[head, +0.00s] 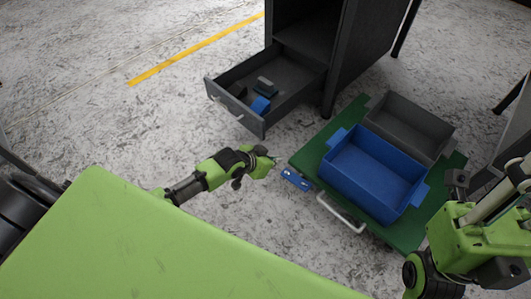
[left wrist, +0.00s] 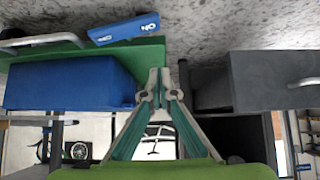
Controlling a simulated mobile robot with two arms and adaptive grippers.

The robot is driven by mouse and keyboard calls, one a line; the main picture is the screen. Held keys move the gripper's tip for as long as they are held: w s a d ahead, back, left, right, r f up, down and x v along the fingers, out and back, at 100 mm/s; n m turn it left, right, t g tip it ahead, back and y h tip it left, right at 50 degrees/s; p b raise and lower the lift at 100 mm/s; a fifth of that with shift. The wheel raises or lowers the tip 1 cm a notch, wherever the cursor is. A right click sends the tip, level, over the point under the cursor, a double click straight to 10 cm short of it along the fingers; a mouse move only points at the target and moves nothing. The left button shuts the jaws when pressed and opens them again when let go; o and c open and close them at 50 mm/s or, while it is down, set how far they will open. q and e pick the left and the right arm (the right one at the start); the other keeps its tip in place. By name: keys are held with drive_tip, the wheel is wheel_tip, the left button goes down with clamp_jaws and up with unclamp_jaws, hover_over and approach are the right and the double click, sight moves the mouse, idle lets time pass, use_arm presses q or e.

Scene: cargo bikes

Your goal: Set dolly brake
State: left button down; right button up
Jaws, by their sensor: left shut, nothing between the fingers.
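A green dolly (head: 305,158) stands on the floor at centre right in the head view. A small blue brake pedal (head: 297,180) sticks out at its near left corner. In the left wrist view the blue pedal (left wrist: 124,28), with white "ON" lettering, is at upper left, beside the dolly's green edge (left wrist: 150,49). My left gripper (head: 272,162) is just left of the dolly and above and behind the pedal in the picture, apart from it. Its fingertips (left wrist: 159,82) are together and empty. My right arm (head: 470,240) is at the right edge; its fingers are unclear.
A blue crate (head: 372,188) and a grey crate (head: 420,118) sit on the dolly, which has a pale handle (head: 340,212). A dark cabinet's drawer (head: 240,118) stands open behind my left gripper. Bare floor lies left of the gripper.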

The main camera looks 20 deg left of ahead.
use_arm(q)
drive_tip(key=shift+a+p+v, duration=0.2)
drive_tip(key=shift+p+v, duration=0.4)
drive_tip(key=shift+v, duration=0.75)
drive_tip(key=shift+a+p+v, duration=0.15)
drive_tip(key=shift+p+v, duration=0.4)
drive_tip(key=shift+v, duration=0.85)
drive_tip(key=shift+w, duration=0.15)
